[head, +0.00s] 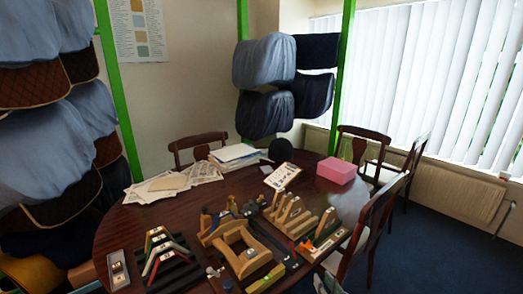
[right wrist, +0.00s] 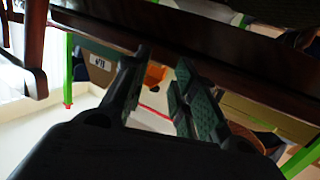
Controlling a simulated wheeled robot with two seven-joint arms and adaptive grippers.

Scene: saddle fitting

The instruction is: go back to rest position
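My right gripper (right wrist: 162,68) shows in the right wrist view, with two dark fingers standing apart. The inner pad of one finger is green and textured. Nothing is held in the gap, and the background shows through it. In the head view I cannot make out the right gripper clearly at the table's near edge. My left gripper is not seen in either view.
The dark wooden table (head: 118,225) carries wooden frames (head: 240,245), a rack of coloured gauges (head: 163,252), a grey device (head: 118,270), papers (head: 236,154) and a pink box (head: 336,171). Chairs (head: 372,222) surround it. Saddle racks stand behind. Blue floor (head: 450,245) is clear at right.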

